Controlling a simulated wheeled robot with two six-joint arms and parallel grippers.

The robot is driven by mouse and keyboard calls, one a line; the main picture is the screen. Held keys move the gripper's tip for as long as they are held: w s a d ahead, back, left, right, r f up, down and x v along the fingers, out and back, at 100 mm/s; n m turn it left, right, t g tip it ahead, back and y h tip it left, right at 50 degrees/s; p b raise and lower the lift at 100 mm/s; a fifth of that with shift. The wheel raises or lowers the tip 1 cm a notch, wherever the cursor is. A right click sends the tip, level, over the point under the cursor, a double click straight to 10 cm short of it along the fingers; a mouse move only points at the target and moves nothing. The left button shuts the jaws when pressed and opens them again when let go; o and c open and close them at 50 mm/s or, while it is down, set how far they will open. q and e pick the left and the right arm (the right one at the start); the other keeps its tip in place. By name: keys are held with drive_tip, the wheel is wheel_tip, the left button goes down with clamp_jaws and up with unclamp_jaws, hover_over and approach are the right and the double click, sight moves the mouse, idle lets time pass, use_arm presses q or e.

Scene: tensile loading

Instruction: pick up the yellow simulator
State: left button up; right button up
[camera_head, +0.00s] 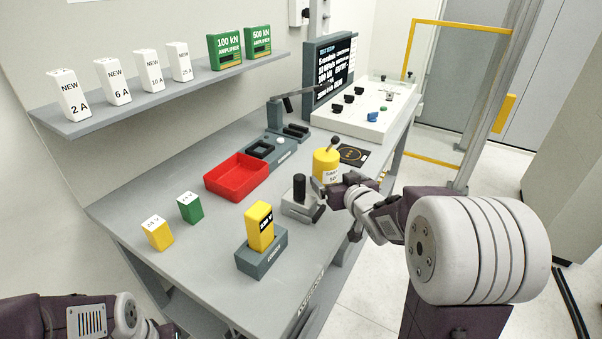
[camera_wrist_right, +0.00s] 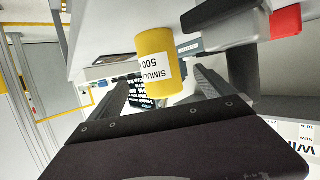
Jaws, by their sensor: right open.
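A grey fixture with a black post (camera_head: 299,188) stands just left of my right gripper. A red tray (camera_head: 237,177), a yellow block in a grey holder (camera_head: 262,255), green (camera_head: 190,207) and yellow (camera_head: 157,232) blocks stand further left. A white control panel (camera_head: 370,112) is behind.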

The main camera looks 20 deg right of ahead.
sight(330, 172)
drive_tip(key=shift+w+a+r, duration=0.1)
drive_tip(key=shift+w+a, duration=0.1)
drive_tip(key=shift+w, duration=0.15)
drive_tip(key=shift+s+d+r, duration=0.1)
drive_tip(key=shift+s+d, duration=0.05)
drive_tip(key=shift+d, duration=0.1)
drive_tip(key=x, duration=0.2)
drive_tip(key=shift+w+d+b, duration=0.3)
drive_tip(key=shift+w, duration=0.05)
drive_tip(key=shift+w+a+f, duration=0.2)
drive_tip(key=shift+w+f, duration=0.1)
drive_tip(key=shift+w, duration=0.3)
drive_tip(key=x, duration=0.3)
drive_tip(key=shift+w, duration=0.45)
drive_tip(key=shift+w+f, duration=0.1)
drive_tip(key=shift+w, duration=0.2)
drive_tip(key=shift+s, duration=0.1)
drive_tip(key=c, duration=2)
wheel_tip(330, 172, up, 10)
drive_tip(key=p, duration=0.4)
drive_tip(key=shift+f, duration=0.15)
drive_tip(key=shift+r, duration=0.35)
